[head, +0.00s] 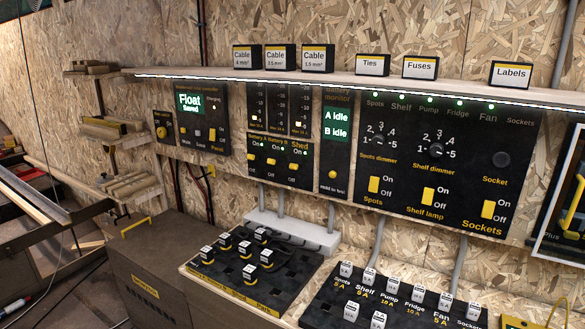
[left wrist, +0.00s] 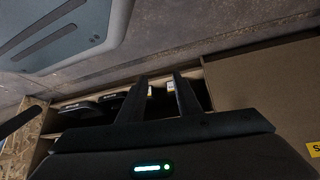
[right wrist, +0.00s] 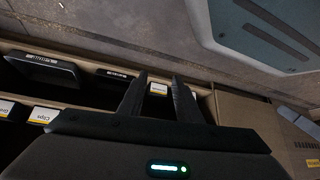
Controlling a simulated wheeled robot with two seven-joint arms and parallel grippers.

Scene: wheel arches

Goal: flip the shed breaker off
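The shed breaker (head: 293,167) is a small yellow toggle at the right end of a black panel (head: 280,178), under the label Shed. On is printed above and Off below; the toggle's exact position is too small to tell. Two similar yellow toggles for Battery A (head: 253,154) and Battery B (head: 273,161) sit to its left. My left gripper (left wrist: 159,75) shows in the left wrist view with its fingers apart and nothing between them. My right gripper (right wrist: 158,75) is likewise open and empty. Neither gripper shows in the head view, both away from the panel.
A battery monitor (head: 335,128) reads A idle, B idle, right of the breakers. A dimmer and switch panel (head: 440,165) lies further right. Below, a counter holds labelled blocks on black boards (head: 250,280). A shelf (head: 350,78) with label boxes runs above.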

